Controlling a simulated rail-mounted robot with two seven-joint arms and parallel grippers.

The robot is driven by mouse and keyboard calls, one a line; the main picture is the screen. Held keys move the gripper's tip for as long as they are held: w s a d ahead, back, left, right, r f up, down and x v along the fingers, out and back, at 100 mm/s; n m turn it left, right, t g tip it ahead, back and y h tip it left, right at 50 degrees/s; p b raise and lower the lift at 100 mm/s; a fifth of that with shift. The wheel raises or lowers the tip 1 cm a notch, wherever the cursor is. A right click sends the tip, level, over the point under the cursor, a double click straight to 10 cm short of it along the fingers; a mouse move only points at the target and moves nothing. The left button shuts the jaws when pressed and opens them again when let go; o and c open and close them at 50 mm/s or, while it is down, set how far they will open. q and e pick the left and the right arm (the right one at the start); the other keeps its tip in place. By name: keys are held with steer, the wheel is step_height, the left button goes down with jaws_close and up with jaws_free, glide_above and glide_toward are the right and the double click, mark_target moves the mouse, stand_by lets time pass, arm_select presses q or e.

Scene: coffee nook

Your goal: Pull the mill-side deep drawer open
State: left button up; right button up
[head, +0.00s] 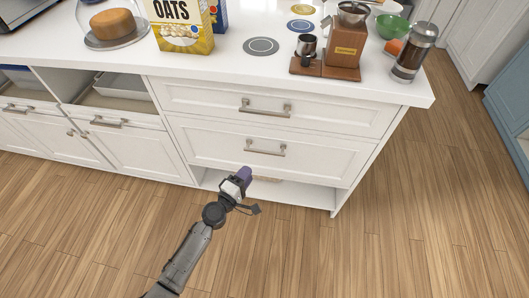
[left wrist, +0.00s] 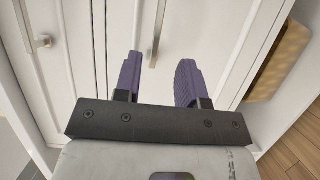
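The white drawer unit under the mill has an upper drawer (head: 320,108) and a lower deep drawer (head: 215,142), both looking shut. The upper bar handle (head: 266,108) and lower bar handle (head: 265,149) are free. The wooden mill (head: 345,48) stands on the counter above. My left gripper (head: 244,175) is in front of the lower drawer, just below and left of its handle. In the left wrist view its purple fingers (left wrist: 160,62) are apart and empty. A handle (left wrist: 157,35) lies ahead, in line with the gap. My right gripper is not in view.
An open shelf is under the lower drawer, with a woven item (left wrist: 285,55) in it. Left cabinets hold trays (head: 120,86) above doors. An oats box (head: 182,25) and a french press (head: 414,52) stand on the counter. The wooden floor in front is clear.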

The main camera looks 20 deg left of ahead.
mark_target(264, 151)
arm_select(q)
steer(key=b+x, duration=0.2)
steer(key=x, duration=0.9)
steer(key=shift+w, duration=0.2)
jaws_close()
